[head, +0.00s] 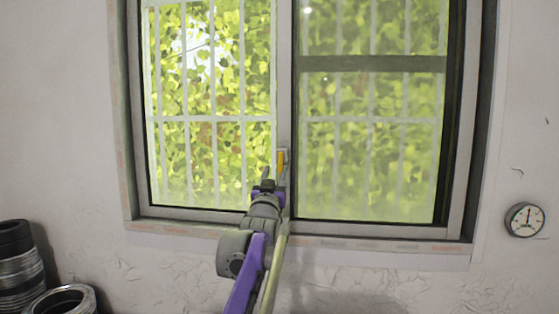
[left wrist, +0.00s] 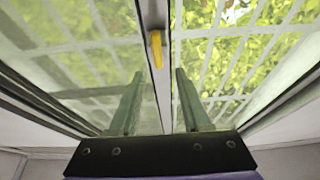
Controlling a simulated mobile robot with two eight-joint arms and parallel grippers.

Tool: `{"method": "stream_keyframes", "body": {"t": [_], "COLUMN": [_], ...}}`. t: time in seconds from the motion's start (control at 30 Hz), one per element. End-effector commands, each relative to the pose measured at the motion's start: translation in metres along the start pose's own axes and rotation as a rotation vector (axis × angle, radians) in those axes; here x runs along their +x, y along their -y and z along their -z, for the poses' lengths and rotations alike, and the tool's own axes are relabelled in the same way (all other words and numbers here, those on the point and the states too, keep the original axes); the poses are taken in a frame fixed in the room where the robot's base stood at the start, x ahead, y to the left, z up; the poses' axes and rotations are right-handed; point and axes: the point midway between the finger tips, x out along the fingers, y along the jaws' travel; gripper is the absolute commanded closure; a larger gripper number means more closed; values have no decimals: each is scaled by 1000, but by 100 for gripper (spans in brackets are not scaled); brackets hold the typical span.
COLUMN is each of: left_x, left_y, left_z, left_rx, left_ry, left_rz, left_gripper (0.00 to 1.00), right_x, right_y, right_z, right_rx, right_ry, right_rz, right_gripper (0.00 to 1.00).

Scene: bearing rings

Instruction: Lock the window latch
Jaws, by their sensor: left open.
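The window latch is a small yellow lever (head: 281,161) on the upright middle frame of the sliding window (head: 285,60). It stands about upright in the head view. In the left wrist view the yellow lever (left wrist: 157,50) hangs slightly tilted on the frame, beyond the fingertips. My left gripper (head: 275,174) is in front of the middle frame, just below the lever in the head view. In the left wrist view its two fingers (left wrist: 159,76) are spread with nothing between them, one to each side of the frame's line. My right gripper is not in view.
Window sill (head: 350,242) runs below the gripper. A round gauge (head: 524,220) is on the wall at the right. Black tyres or rings (head: 20,270) are stacked at the lower left.

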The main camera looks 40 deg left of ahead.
Motion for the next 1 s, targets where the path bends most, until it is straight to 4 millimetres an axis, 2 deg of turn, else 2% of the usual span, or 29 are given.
{"method": "stream_keyframes", "body": {"t": [0.03,0.1,0.3,0.7,0.73,0.9,1.0], "left_x": [13,26,50,57,57,57,57], "left_y": [0,0,0,0,0,0,0], "left_z": [5,5,3,0,0,0,0], "left_rx": [-2,-2,-2,-1,-1,-1,-1], "left_ry": [-4,-4,-1,1,2,1,1], "left_rz": [1,0,0,-1,-1,-1,-1], "left_gripper": [52,52,52,52,54,85,100], "right_x": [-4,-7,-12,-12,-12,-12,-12], "right_y": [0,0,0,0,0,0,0], "right_z": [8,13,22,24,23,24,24], "right_rx": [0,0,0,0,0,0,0], "right_ry": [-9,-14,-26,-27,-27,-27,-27], "right_rz": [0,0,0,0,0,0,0], "right_gripper": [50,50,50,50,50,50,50]}}
